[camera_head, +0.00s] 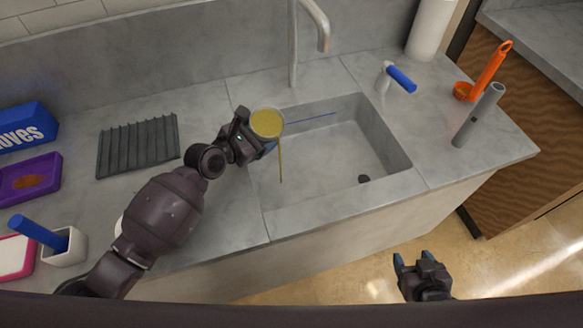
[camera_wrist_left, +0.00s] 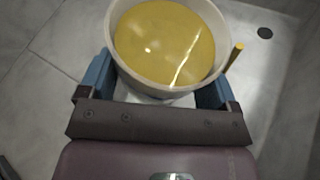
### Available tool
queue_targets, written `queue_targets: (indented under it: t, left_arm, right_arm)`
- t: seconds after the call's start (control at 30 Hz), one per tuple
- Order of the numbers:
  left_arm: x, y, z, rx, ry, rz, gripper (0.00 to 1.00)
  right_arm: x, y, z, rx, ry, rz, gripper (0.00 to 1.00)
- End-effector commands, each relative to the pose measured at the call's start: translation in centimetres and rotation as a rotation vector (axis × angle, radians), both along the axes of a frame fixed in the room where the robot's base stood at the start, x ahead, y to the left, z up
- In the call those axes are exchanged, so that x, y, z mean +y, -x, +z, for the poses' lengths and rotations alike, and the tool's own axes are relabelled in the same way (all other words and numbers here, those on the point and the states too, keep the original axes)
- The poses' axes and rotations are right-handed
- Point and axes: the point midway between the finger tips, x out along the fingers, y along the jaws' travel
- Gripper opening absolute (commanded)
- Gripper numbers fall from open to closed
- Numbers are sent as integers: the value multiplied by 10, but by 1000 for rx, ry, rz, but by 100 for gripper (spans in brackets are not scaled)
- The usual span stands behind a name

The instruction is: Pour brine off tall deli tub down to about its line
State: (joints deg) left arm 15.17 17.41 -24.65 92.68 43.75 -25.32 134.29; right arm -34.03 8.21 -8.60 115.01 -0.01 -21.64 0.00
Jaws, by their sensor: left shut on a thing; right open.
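The deli tub (camera_head: 267,123) is round and pale-rimmed, full of yellow brine. My left gripper (camera_head: 262,146) is shut on it and holds it over the left edge of the sink. In the left wrist view the tub (camera_wrist_left: 222,72) sits between the blue fingers (camera_wrist_left: 155,90), with the brine's surface (camera_wrist_left: 165,45) near the rim. A thin yellow stream (camera_head: 281,163) falls from the tub's right side into the sink (camera_head: 330,157); it also shows in the left wrist view (camera_wrist_left: 235,56). The line on the tub is hidden. My right gripper (camera_head: 418,264) is open and empty, low in front of the counter.
The faucet (camera_head: 318,30) stands behind the sink, and the drain (camera_head: 363,179) is at the sink's front right. A dark ribbed rack (camera_head: 138,146) lies left of the sink. A blue-handled tool (camera_head: 400,78), an orange tool (camera_head: 491,68) and a grey cylinder (camera_head: 478,115) stand right.

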Motion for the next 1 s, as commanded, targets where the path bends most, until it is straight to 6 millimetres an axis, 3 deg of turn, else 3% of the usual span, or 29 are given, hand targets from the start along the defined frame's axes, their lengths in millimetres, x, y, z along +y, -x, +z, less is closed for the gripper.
queue_targets:
  t: [1.0]
  left_arm:
    - [-3, 4, 3, -55, -40, 0, 61]
  right_arm:
    - [0, -2, 1, -4, 0, 2, 60]
